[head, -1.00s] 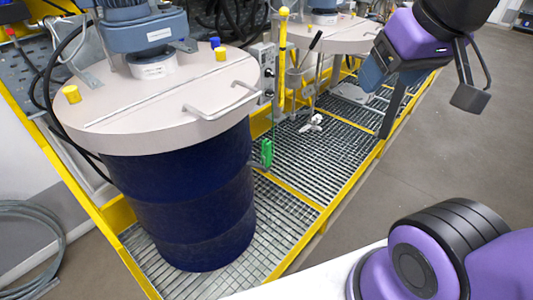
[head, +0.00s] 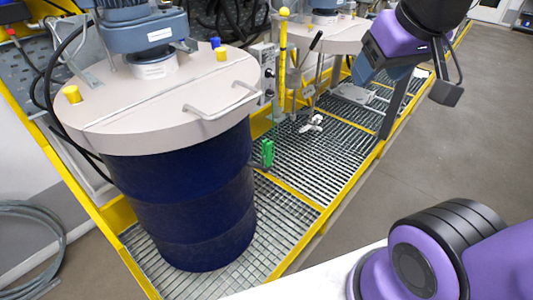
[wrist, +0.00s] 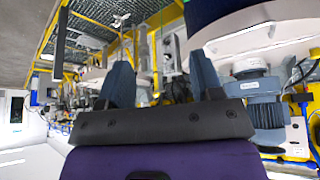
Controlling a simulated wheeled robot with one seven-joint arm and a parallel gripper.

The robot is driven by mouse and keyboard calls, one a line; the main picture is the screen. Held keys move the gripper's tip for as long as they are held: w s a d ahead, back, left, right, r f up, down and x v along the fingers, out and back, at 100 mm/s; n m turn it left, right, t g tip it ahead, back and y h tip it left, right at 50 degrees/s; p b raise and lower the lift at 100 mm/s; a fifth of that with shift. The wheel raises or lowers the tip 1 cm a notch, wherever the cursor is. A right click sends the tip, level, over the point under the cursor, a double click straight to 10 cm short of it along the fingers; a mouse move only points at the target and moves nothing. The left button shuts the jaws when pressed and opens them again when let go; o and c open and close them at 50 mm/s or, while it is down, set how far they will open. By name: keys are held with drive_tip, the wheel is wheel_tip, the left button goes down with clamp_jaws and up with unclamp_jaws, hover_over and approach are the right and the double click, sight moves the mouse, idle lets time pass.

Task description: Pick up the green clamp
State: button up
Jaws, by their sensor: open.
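The green clamp (head: 267,152) is small and upright in the head view, close to the right side of the dark blue drum (head: 190,205). A thin green cord runs up from it. I cannot make out the clamp in the wrist view.
The drum's beige lid (head: 150,105) has a handle (head: 222,103) that juts out above the clamp. A yellow post (head: 283,60) and a control box (head: 263,70) stand behind the clamp. Metal grating (head: 310,165) with yellow edging lies below. The grey floor (head: 440,150) at right is open.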

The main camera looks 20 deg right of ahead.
sight(270, 152)
drive_tip(key=w+d+f+n+t, duration=0.1)
drive_tip(key=w+f+n+t, duration=0.1)
drive_tip(key=w+f, duration=0.8)
drive_tip(key=w+d+f+n+t, duration=0.15)
drive_tip(key=w+f, duration=0.45)
drive_tip(key=w, duration=0.8)
drive_tip(key=w+a+f+n+t+y, duration=0.1)
drive_tip(key=a+f+y, duration=0.15)
drive_tip(key=f, duration=0.95)
drive_tip(key=a+f+n+t+y, duration=0.15)
drive_tip(key=f+y, duration=0.25)
drive_tip(key=f, duration=0.8)
drive_tip(key=x, duration=0.7)
drive_tip(key=a+x, duration=0.1)
drive_tip(key=x, duration=0.3)
drive_tip(key=shift+r, duration=0.35)
drive_tip(key=shift+y, duration=0.25)
drive_tip(key=c, duration=1)
